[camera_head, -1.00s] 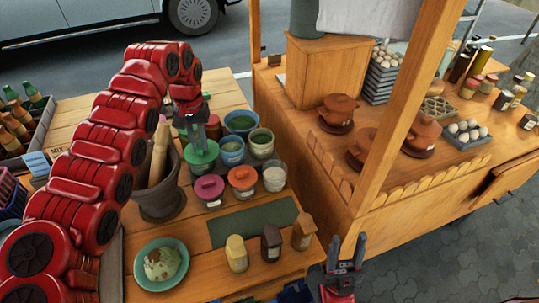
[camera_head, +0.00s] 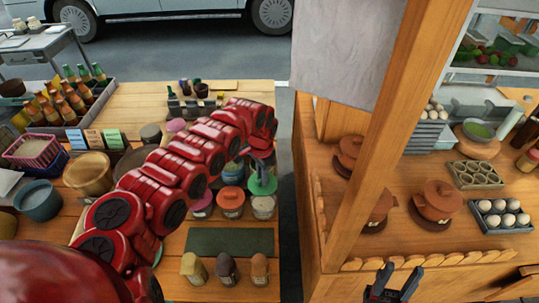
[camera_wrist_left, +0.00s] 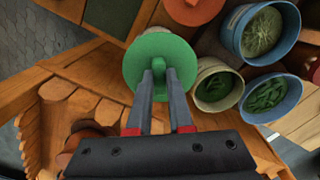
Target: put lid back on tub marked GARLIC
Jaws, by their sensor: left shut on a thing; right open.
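My left gripper (camera_head: 262,163) is shut on the knob of a green lid (camera_head: 263,184). In the left wrist view the lid (camera_wrist_left: 150,48) is level between the fingertips. It hangs above or just behind an open tub with pale contents (camera_head: 263,207), at the right end of the front tub row. I cannot tell the exact height. No GARLIC marking is readable. Beside that tub stand an orange-lidded tub (camera_head: 231,198) and a purple-lidded tub (camera_head: 201,200). My right gripper (camera_head: 393,278) is open and empty at the bottom of the head view.
Open tubs with green contents (camera_wrist_left: 217,88) stand close to the lid in the left wrist view. Several small jars (camera_head: 226,268) stand in front of a dark green mat (camera_head: 230,241). A wooden post (camera_head: 375,140) and a stall counter (camera_head: 440,245) are to the right.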

